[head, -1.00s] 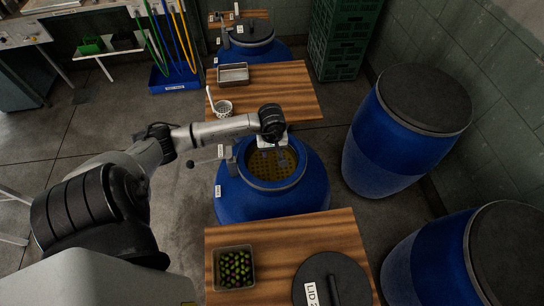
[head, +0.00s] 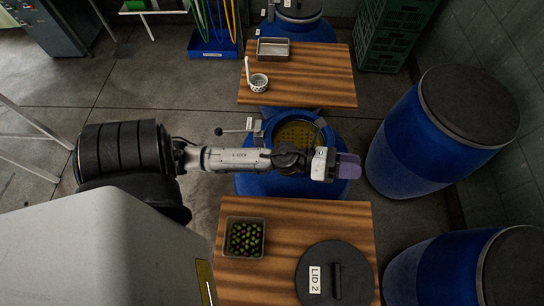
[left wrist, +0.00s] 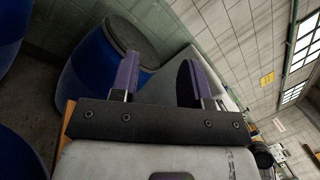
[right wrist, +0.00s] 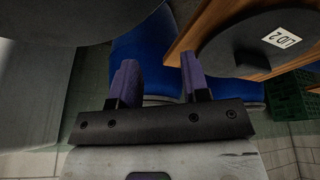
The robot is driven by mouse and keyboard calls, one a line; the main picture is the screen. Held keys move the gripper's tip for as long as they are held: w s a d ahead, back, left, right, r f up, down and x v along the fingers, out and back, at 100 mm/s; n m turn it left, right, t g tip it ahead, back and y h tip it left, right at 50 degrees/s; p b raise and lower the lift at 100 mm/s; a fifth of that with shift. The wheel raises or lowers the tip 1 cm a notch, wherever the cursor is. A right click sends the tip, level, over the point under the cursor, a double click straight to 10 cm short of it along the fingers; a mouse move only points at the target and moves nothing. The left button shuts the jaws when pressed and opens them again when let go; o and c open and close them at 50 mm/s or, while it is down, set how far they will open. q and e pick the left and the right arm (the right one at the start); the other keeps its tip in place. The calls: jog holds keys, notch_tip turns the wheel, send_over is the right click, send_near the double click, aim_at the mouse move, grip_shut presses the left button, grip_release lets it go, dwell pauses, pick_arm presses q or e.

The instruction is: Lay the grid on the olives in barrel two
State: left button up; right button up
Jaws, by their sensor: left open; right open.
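The open blue barrel two (head: 258,184) stands between two wooden tables in the head view. A yellowish disc with dark holes, which looks like the grid (head: 296,131), lies inside its mouth; my left arm covers the near part. No olives can be made out in the barrel. My left gripper (head: 348,167) is to the right of the mouth, apart from the disc. Its purple fingers are spread and empty in the left wrist view (left wrist: 157,75). My right gripper (right wrist: 155,80) is open and empty in the right wrist view, and is outside the head view.
The black lid marked LID 2 (head: 350,252) and a tray of green olives (head: 244,239) lie on the near table (head: 290,230). The far table (head: 320,85) holds a white ladle cup (head: 259,82) and a metal tray (head: 272,50). Closed blue barrels (head: 410,150) stand at right.

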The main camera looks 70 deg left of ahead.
pick_arm(q)
jog(key=s+a+f+n+g+y, duration=0.25)
jog(key=n+y, duration=0.35)
jog(key=n, duration=0.6)
jog(key=s+a+f+n+g+y, duration=0.1)
jog(key=s+a+f+n+y, duration=0.25)
jog(key=n+y, duration=0.55)
jog(key=s+d+f+n+g+h, duration=0.2)
jog(key=s+d+f+n+g, duration=0.1)
jog(key=s, duration=0.4)
jog(key=s+d+f+n+g+h, duration=0.3)
jog(key=s+d+f+n+g, duration=0.1)
jog(key=s+f+n+g, duration=0.2)
jog(key=shift+s+d+n+g+h, duration=0.15)
jog(key=shift+s+n+g+h, duration=0.15)
jog(key=shift+s+n+g, duration=0.55)
jog(key=shift+n, duration=0.25)
